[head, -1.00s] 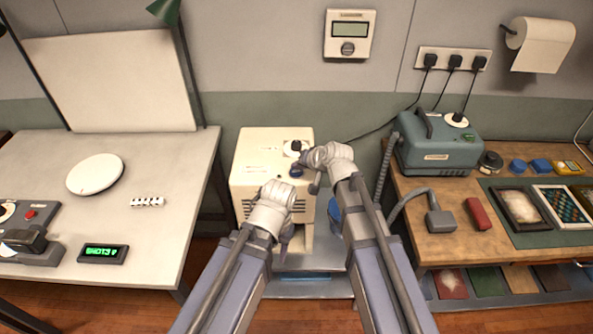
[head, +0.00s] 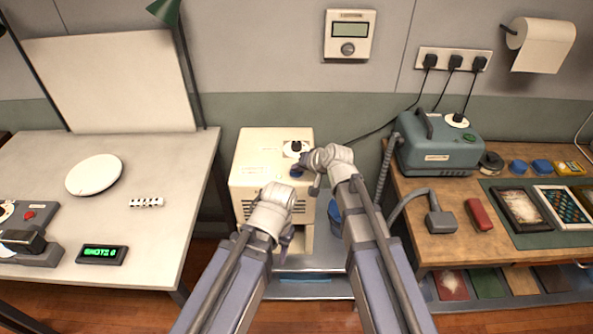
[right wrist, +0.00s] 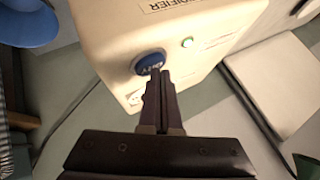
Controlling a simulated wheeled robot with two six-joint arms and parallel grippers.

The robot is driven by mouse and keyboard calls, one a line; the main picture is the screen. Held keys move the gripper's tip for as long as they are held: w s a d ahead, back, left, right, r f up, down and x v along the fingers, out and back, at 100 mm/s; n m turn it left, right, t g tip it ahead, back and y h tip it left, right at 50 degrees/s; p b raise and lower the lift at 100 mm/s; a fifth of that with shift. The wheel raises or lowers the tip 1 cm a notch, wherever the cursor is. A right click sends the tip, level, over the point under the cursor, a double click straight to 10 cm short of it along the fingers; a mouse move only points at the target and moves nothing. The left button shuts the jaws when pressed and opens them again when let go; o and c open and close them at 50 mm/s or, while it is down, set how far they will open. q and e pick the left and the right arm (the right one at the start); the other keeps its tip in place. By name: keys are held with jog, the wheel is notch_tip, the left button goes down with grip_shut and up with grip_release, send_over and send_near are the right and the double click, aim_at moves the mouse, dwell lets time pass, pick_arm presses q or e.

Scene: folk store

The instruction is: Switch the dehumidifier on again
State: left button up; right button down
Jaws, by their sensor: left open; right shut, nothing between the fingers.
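The dehumidifier, a cream box (head: 262,150), stands on a low metal shelf between two tables. It also shows in the right wrist view (right wrist: 110,45), with part of a label ending in "IFIER". My left gripper (head: 285,238) is open, low in front of the box.
A white table (head: 130,235) stands at left, with a white disc (head: 94,174) and a small display (head: 102,254). A wooden bench (head: 440,240) at right holds a teal machine (head: 435,150). A blue bucket (head: 334,212) stands close behind my right arm.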

aim_at(298, 174)
jog(key=shift+r, duration=0.3)
notch_tip(298, 174, up, 6)
jog(key=p, duration=0.6)
jog(key=shift+r, duration=0.1)
jog(key=shift+s, duration=0.1)
jog(key=s+d+f+n+g+h, duration=0.2)
jog(key=s, duration=0.6)
jog(key=s+d+f+n+g+h, duration=0.1)
jog(key=s+f+g+h, duration=0.1)
jog(key=s, duration=0.7)
jog(key=s+d+f+n+g+h, duration=0.2)
jog(key=s+g, duration=0.1)
jog(key=s, duration=0.5)
jog(key=shift+s+d+f+n+g+h, duration=0.3)
jog(key=shift+f+g+h, duration=0.05)
jog(key=shift+g+h, duration=0.05)
